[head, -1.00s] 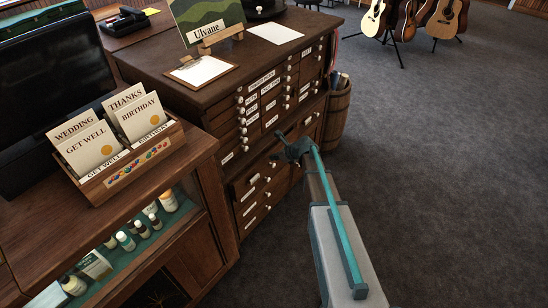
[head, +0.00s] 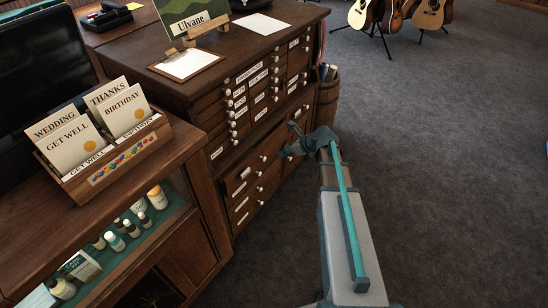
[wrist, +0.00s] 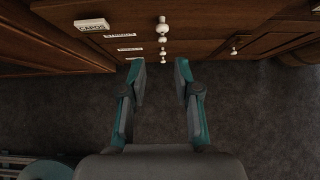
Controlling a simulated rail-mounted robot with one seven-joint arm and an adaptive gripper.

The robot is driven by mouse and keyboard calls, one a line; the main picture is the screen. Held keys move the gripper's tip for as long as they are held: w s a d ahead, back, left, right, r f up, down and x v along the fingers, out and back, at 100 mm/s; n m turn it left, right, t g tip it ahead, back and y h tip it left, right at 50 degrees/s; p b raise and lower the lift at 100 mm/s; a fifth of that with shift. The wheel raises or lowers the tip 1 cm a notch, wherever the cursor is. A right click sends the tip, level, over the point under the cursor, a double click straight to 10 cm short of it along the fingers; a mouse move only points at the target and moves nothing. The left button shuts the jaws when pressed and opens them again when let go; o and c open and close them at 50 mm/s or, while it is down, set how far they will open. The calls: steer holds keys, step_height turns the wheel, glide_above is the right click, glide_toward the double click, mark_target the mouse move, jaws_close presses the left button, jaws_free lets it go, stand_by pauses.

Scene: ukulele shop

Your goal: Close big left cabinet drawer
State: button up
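The dark wooden cabinet (head: 192,92) has rows of small drawers above and big drawers below. The upper big left drawer (head: 250,170), with a white label and round white knobs, looks pulled out a little from the front. In the wrist view its CARDS label (wrist: 92,24) sits nearer me than the other labels, with a white knob (wrist: 163,28) near the top middle. My gripper (head: 290,146) is in front of the right part of the big drawers. In the wrist view its two fingers (wrist: 160,75) are apart with nothing between them. I cannot tell whether they touch the cabinet.
A glass-fronted counter (head: 150,185) with a card rack (head: 105,165) stands close at the left. A barrel (head: 327,103) stands just beyond the cabinet's right end. Guitars on stands (head: 385,20) are at the back. The grey carpet (head: 450,150) at the right is clear.

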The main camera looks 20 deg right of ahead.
mark_target(265, 160)
steer(key=shift+o, duration=1.2)
step_height(265, 160, down, 10)
steer(key=d+b, duration=0.1)
steer(key=b, duration=1.1)
steer(key=shift+d+f+m+t, duration=0.25)
steer(key=shift+d+m+t, duration=0.05)
step_height(265, 160, down, 8)
steer(key=t+y+b, duration=0.4)
steer(key=b, duration=1.8)
step_height(265, 160, up, 5)
steer(key=w+a+t+y, duration=0.1)
steer(key=a+t+y, duration=0.1)
steer(key=b+x, duration=0.4)
steer(key=x, duration=0.5)
steer(key=shift+w+a+r, duration=0.1)
steer(key=shift+w+r, duration=0.05)
steer(key=shift+w, duration=0.3)
jaws_close()
